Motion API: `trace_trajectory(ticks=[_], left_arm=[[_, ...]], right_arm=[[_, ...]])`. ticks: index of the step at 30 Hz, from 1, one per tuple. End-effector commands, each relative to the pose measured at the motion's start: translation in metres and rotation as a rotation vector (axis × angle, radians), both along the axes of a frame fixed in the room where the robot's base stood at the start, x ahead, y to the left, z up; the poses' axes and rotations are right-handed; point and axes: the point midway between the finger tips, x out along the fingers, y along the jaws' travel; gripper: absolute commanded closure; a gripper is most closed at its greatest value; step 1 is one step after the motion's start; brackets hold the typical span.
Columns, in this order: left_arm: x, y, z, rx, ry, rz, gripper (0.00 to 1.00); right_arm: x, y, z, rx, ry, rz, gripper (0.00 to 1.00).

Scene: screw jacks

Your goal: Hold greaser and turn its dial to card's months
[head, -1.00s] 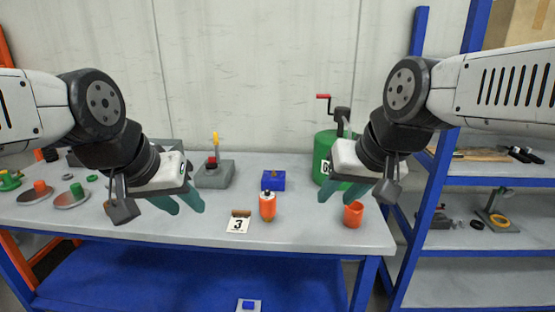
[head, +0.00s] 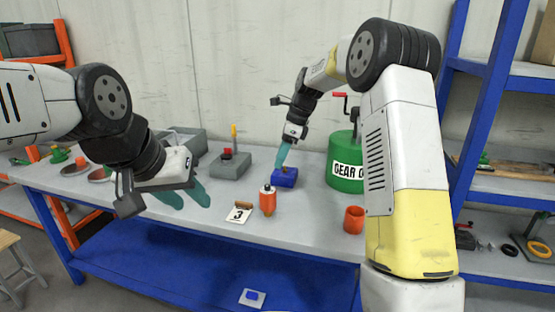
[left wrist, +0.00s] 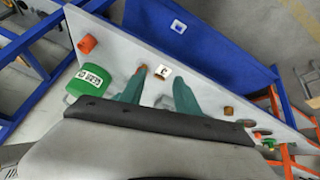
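The greaser (head: 268,201), a small orange cylinder with a pale top, stands upright on the bench. Next to it on the left is a white card (head: 238,215) reading 3, with a brown block behind it. In the left wrist view the card (left wrist: 162,72) shows between my fingertips, and the greaser (left wrist: 140,70) is partly hidden by a finger. My left gripper (head: 193,204) is open and empty, left of the card and above the bench. My right gripper (head: 281,164) is at the blue block (head: 286,178), behind the greaser; its fingers overlap, so its opening is unclear.
An orange cup (head: 353,219) stands right of the greaser, near my right arm. A green drum (head: 345,152) marked GEAR O stands behind it. Bench front between card and cup is fairly clear.

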Motion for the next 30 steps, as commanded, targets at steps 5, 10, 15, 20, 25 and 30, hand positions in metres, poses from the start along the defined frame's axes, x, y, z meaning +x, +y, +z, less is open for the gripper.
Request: trace_trajectory(ticks=[5, 10, 15, 20, 25, 30], left_arm=[[0.012, 0.003, -0.002, 0.028, -0.004, -0.001, 0.24], [0.053, 0.011, -0.013, 0.127, -0.021, -0.029, 0.21], [0.111, 0.017, -0.034, 0.238, -0.053, -0.102, 0.21], [0.162, 0.016, -0.063, 0.304, -0.088, -0.199, 0.21], [0.209, 0.006, -0.101, 0.327, -0.134, -0.314, 0.21], [0.249, -0.011, -0.144, 0.300, -0.195, -0.428, 0.21]], right_arm=[[0.006, 0.003, -0.008, 0.007, 0.027, -0.040, 0.64], [0.006, 0.003, -0.008, 0.007, 0.027, -0.040, 0.64], [0.006, 0.003, -0.008, 0.006, 0.025, -0.039, 0.64], [0.006, 0.003, -0.008, 0.006, 0.025, -0.039, 0.64], [0.006, 0.003, -0.008, 0.006, 0.025, -0.038, 0.64], [0.006, 0.003, -0.008, 0.006, 0.025, -0.038, 0.64]])
